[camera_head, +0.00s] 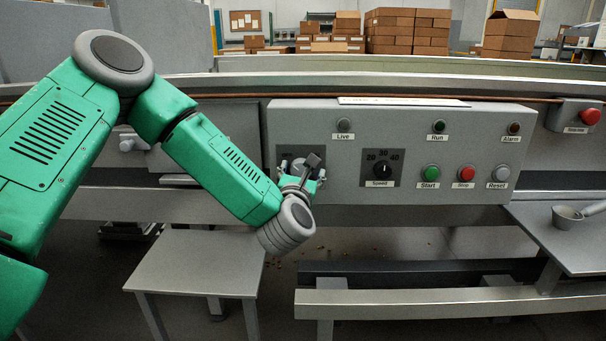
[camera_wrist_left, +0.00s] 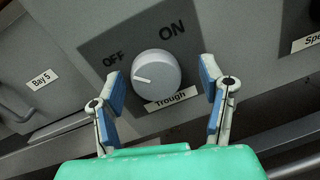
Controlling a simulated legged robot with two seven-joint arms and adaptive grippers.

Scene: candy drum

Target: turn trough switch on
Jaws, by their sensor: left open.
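The trough switch (camera_wrist_left: 156,72) is a round pale grey knob on a dark plate, labelled OFF, ON and Trough. Its white mark points left, to the OFF side. In the head view the knob (camera_head: 298,164) is partly hidden by my gripper. My left gripper (camera_head: 302,174) is at the left part of the grey control panel (camera_head: 340,185), in front of the knob. In the left wrist view my left gripper (camera_wrist_left: 160,76) is open, with one blue-padded finger on each side of the knob. Gaps show between the pads and the knob. My right gripper is not in view.
Right of the switch are the Speed dial (camera_head: 381,168), the green Start button (camera_head: 430,174), the red Stop button (camera_head: 466,174) and the Reset button (camera_head: 501,174). A grey stool (camera_head: 195,270) stands below my left arm. A side table (camera_head: 570,245) holds a scoop (camera_head: 568,217).

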